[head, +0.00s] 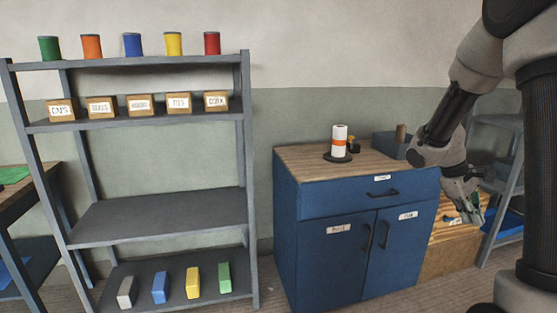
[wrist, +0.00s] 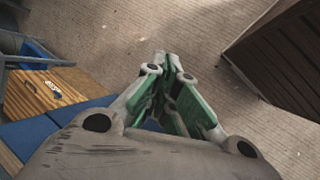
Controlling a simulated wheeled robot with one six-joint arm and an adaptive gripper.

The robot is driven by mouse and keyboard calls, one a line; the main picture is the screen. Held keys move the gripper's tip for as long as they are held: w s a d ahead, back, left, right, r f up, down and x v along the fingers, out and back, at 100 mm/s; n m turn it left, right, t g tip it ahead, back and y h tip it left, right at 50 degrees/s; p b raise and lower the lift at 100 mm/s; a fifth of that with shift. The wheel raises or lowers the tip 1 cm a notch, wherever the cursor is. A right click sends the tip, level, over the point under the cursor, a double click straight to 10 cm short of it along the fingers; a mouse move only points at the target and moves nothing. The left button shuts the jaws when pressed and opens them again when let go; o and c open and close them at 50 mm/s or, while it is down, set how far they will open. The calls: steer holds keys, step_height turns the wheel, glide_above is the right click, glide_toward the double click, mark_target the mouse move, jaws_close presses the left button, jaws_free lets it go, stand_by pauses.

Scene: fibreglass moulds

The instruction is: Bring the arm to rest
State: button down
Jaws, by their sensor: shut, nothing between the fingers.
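My gripper (head: 470,214) hangs at the right of the head view, pointing down, in front of a wooden box. In the wrist view its green-padded fingers (wrist: 163,65) are closed together with nothing between them. Below the fingertips the wrist view shows bare floor. My arm is bent, coming down from the upper right of the head view.
A blue cabinet (head: 338,254) with a wooden top stands left of my gripper, bearing a white roll (head: 339,140). The wooden box (head: 448,248) and a grey rack (head: 506,180) are close by. A grey shelf (head: 155,222) with cans, labelled boxes and blocks stands left.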

steer(key=s+a+r+m+t+y, duration=0.2)
steer(key=s+a+r, duration=0.4)
steer(key=s, duration=0.4)
steer(key=s+a+r+m+t+y, duration=0.3)
steer(key=s+a+r+t, duration=0.1)
steer(key=s+a+r, duration=0.3)
steer(key=shift+s+a+r+y, duration=0.3)
steer(key=shift+s+a+y, duration=0.1)
steer(key=shift+s+a, duration=1.05)
steer(key=shift+s+d, duration=0.1)
steer(key=shift+d, duration=0.05)
